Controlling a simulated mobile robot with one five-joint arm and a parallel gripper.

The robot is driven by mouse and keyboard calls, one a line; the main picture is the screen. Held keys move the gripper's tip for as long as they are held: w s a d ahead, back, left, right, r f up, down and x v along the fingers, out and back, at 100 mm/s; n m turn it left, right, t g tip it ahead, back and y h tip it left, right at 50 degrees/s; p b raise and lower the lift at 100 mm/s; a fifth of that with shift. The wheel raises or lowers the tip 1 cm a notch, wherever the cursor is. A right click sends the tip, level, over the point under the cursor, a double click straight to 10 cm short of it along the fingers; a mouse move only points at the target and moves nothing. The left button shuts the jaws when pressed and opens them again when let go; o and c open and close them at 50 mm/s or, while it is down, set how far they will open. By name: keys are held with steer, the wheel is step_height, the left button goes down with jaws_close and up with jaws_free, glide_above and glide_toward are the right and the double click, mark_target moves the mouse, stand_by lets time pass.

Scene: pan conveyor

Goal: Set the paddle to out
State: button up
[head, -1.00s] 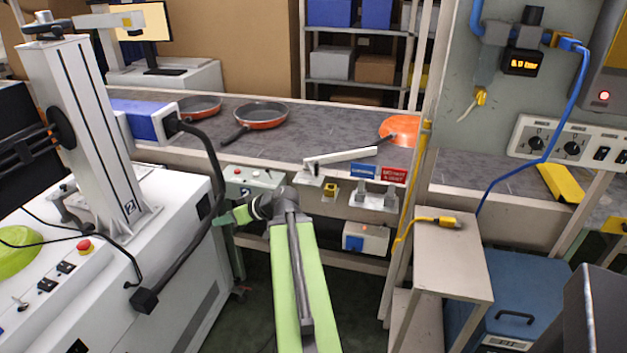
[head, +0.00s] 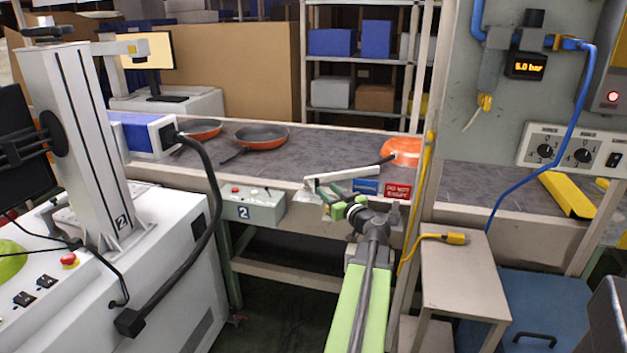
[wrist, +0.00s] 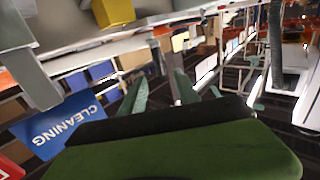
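The paddle (head: 345,174) is a pale bar at the near edge of the conveyor, pivoted at its left end. It lies slanted across the belt edge, its right end reaching toward the orange pan (head: 402,148). My gripper (head: 331,203) is just below the paddle's left end, in front of the conveyor's front edge. In the wrist view my gripper (wrist: 160,90) shows its two fingers apart, with nothing clearly held between them. A narrow grey part stands beyond the gap; I cannot tell whether it belongs to the paddle. The gripper hides part of the paddle's mount.
Two dark pans (head: 262,136) with orange sides lie farther left on the conveyor (head: 300,150). A control box (head: 254,207) hangs left of my gripper. A blue cleaning sign (wrist: 58,127) and a red sign (head: 397,191) are close. A post and small table (head: 462,262) stand right.

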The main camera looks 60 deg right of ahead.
mark_target(313, 188)
steer(key=x, duration=1)
steer(key=shift+w, duration=0.15)
jaws_close()
stand_by(1.0)
